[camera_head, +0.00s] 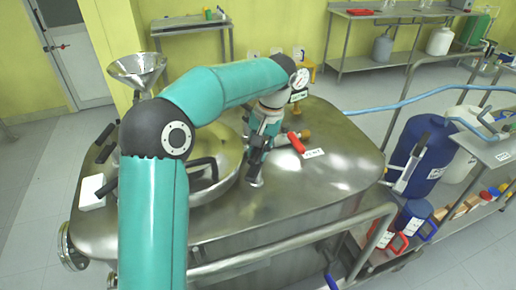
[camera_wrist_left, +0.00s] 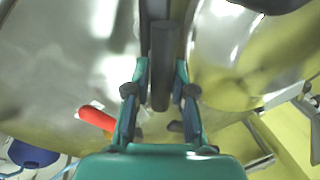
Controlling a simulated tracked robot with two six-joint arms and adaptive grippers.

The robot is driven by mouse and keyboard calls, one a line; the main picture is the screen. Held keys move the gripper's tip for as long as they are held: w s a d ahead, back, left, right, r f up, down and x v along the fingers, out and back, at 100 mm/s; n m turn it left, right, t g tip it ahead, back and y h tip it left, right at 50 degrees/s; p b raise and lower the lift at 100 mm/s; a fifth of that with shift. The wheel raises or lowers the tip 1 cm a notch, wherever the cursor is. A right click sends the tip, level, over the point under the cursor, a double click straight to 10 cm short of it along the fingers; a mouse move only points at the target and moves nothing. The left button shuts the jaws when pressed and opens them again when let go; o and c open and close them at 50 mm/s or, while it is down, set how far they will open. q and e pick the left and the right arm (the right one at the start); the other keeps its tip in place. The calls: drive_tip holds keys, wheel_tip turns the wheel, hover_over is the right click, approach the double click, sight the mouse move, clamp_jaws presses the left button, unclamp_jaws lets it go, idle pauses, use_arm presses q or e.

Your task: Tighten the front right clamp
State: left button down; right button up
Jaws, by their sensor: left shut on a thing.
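My left gripper (camera_head: 258,158) reaches down beside the right edge of the round reactor lid (camera_head: 228,178). In the left wrist view, its two fingers (camera_wrist_left: 160,88) stand on either side of a dark cylindrical clamp handle (camera_wrist_left: 161,62). The gripper is shut on this handle. The lid's curved edge (camera_wrist_left: 205,75) is right beside it in that view. In the head view the gripper largely hides the clamp, so how tight it sits cannot be told. My right gripper is in neither view.
A red valve handle (camera_head: 297,143) stands close right of the gripper, also in the wrist view (camera_wrist_left: 95,118). Other dark clamp handles (camera_head: 106,187) line the lid's left side. A metal funnel (camera_head: 137,70) rises behind. A rail (camera_head: 300,238) runs along the front.

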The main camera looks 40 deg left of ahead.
use_arm(q)
drive_tip(key=shift+d+m, duration=0.1)
drive_tip(key=shift+m, duration=0.3)
drive_tip(key=m+p, duration=0.1)
drive_tip(key=m, duration=0.1)
drive_tip(key=shift+d+m+t, duration=0.1)
drive_tip(key=shift+m+t, duration=0.2)
drive_tip(key=shift+m, duration=0.1)
drive_tip(key=m+t+p, duration=0.1)
drive_tip(key=m, duration=0.4)
drive_tip(key=shift+d, duration=0.15)
drive_tip(key=m+p, duration=0.1)
drive_tip(key=m, duration=0.1)
drive_tip(key=m+t, duration=0.1)
drive_tip(key=m, duration=0.2)
drive_tip(key=shift+s+d+r+p, duration=0.1)
drive_tip(key=shift+s+p, duration=0.05)
drive_tip(key=shift+p, duration=0.2)
drive_tip(key=m+p, duration=0.1)
drive_tip(key=m, duration=0.3)
drive_tip(key=shift+s+t+h, duration=0.1)
drive_tip(key=shift+t+h, duration=0.2)
drive_tip(key=shift+h, duration=0.1)
drive_tip(key=shift+m, duration=0.3)
drive_tip(key=c, duration=1)
unclamp_jaws()
